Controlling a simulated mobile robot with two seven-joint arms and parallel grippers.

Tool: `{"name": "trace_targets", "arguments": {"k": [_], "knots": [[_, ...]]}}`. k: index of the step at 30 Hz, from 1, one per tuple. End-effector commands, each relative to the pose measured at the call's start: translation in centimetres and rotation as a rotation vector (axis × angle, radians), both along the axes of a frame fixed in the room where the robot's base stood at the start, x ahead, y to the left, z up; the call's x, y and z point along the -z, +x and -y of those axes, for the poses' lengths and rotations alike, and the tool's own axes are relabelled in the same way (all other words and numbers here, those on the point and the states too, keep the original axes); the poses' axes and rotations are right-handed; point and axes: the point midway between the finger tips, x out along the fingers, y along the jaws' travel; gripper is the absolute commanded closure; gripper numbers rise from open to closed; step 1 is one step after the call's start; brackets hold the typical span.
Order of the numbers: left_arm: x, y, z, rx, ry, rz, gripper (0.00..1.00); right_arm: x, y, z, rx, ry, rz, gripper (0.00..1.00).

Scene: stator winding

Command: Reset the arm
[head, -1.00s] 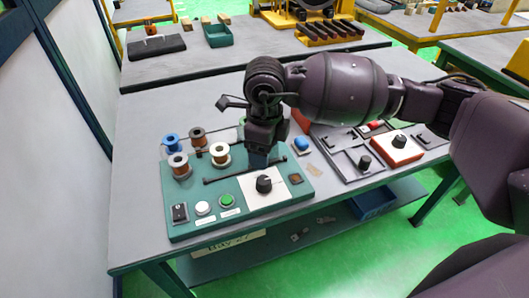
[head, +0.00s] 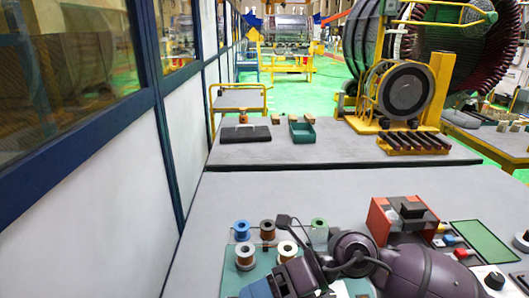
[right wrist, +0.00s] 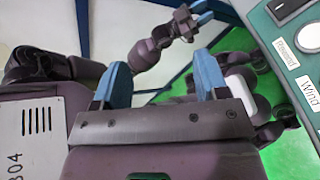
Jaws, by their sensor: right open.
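My right arm comes in from the right at the bottom of the head view. Its gripper (head: 270,287) is partly cut off by the lower edge, over the green winding panel (head: 232,284). In the right wrist view my right gripper (right wrist: 160,78) is open, its two blue fingers wide apart with nothing between them. A corner of the panel (right wrist: 275,42) with labelled controls shows at upper right there, beside the fingers. Another arm with a blue-tipped gripper (right wrist: 192,18), apparently my left, shows at the top of the wrist view; its jaw state is unclear.
Several wire spools, such as the blue one (head: 241,231), stand at the panel's back. A red box-like device (head: 401,217) and a green tray (head: 482,242) lie to the right. The table's middle (head: 290,190) is clear. A wall (head: 120,190) runs along the left.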

Motion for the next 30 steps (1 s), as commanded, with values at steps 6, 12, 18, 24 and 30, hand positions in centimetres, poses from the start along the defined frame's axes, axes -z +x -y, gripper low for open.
{"name": "trace_targets", "arguments": {"k": [6,12,18,24,30], "knots": [[-0.2,0.3,0.0,0.002,0.0,0.005,0.57,-5.5,0.2,-0.8,0.245,0.462,-0.232,0.33],[-0.2,0.4,0.1,0.002,0.0,0.008,0.57,-8.5,2.9,2.5,0.548,0.813,-0.46,0.33],[-0.2,0.4,0.0,0.002,0.0,0.007,0.57,-7.8,5.9,8.6,0.915,1.086,-0.707,0.33],[-0.1,0.3,0.0,0.002,0.0,0.005,0.57,-3.3,6.9,15.6,1.329,1.262,-0.97,0.33],[0.0,-0.1,0.0,0.0,0.0,-0.001,0.57,3.7,4.5,22.0,1.772,1.323,-1.251,0.33]]}}
